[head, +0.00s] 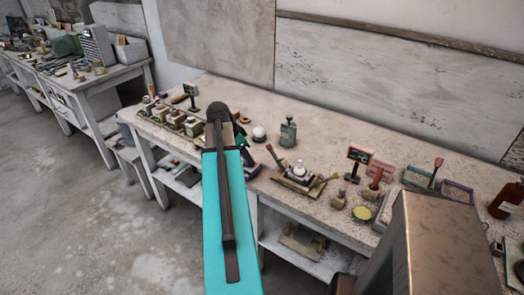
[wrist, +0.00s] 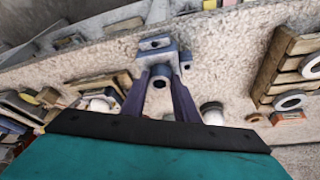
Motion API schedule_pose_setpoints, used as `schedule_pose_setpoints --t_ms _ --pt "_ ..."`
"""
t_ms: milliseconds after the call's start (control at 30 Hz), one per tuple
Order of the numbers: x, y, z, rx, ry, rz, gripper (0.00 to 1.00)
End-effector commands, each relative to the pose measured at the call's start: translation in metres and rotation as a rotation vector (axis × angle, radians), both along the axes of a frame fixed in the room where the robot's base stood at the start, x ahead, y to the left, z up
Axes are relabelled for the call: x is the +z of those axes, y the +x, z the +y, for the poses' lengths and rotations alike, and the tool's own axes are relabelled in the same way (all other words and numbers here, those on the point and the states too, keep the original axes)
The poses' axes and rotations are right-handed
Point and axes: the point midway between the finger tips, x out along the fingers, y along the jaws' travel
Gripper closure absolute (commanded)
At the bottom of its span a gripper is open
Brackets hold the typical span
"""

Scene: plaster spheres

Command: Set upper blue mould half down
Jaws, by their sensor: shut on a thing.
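In the wrist view my gripper (wrist: 160,82) is shut on the upper blue mould half (wrist: 157,48), a blue-grey block with round openings. Its two dark purple fingers reach up to the block from both sides. The block shows against the pale speckled bench top (wrist: 225,65); I cannot tell whether it touches the bench. In the head view my teal arm covers most of the gripper and the mould half. A lower blue mould half cannot be made out clearly.
A wooden tray with a white piece (head: 299,172) lies to the right. Small boxes (head: 178,119) line the left part. A wooden rack (wrist: 268,68) is at right in the wrist view.

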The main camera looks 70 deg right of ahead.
Motion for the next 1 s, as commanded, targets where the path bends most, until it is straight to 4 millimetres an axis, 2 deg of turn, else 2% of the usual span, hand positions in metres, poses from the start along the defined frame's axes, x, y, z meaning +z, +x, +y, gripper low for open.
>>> schedule_pose_setpoints --t_ms 100,200,767,1000 --pt "0.003 -0.011 -0.017 -0.001 -0.001 0.0 1.0" --pt "0.002 -0.017 -0.024 -0.001 0.0 0.0 1.0" --pt "0.001 -0.024 -0.033 0.001 -0.001 0.001 1.0" --pt "0.004 -0.044 -0.06 -0.001 0.0 0.001 1.0"
